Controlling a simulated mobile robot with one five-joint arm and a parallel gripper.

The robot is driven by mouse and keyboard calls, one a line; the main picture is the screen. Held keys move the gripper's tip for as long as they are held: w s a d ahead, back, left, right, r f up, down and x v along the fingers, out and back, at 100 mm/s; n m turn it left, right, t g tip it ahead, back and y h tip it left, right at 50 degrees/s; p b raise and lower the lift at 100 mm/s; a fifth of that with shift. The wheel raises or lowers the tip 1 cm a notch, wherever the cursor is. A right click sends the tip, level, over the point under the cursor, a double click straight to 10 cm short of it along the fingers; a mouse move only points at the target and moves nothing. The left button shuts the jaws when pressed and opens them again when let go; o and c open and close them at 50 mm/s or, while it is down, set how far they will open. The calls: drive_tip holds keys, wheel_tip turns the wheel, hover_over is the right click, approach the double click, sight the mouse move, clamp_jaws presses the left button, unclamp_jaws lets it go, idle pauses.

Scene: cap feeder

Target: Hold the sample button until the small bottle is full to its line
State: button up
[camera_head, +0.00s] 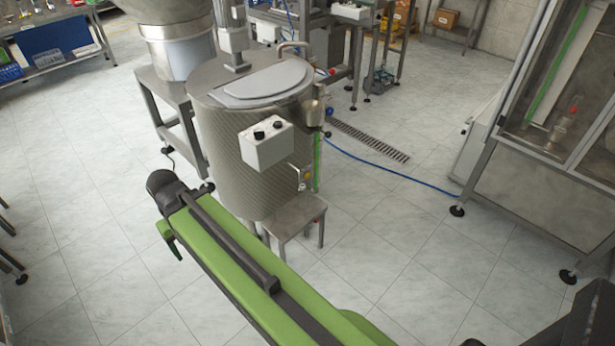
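A steel tank (235,150) with a hinged lid stands in the middle. On its front is a white control box (266,146) with two dark knobs or buttons on top; I cannot tell whether either is the sample button. Lower right on the tank is a small metal fitting with a yellow part (307,174), too small to make out. A small steel stand (296,212) sits below it, its visible top bare. I cannot make out the small bottle. My green arm crosses the lower foreground, its dark joint left of the tank; I cannot make out my gripper.
A machine cabinet (560,130) with glass panels stands at the right. A blue hose (390,172) and a floor drain (368,141) lie right of the tank. A shelf (50,60) is at the back left. The tiled floor at left and front right is clear.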

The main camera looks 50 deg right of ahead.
clamp_jaws()
idle(0.6)
idle(1.1)
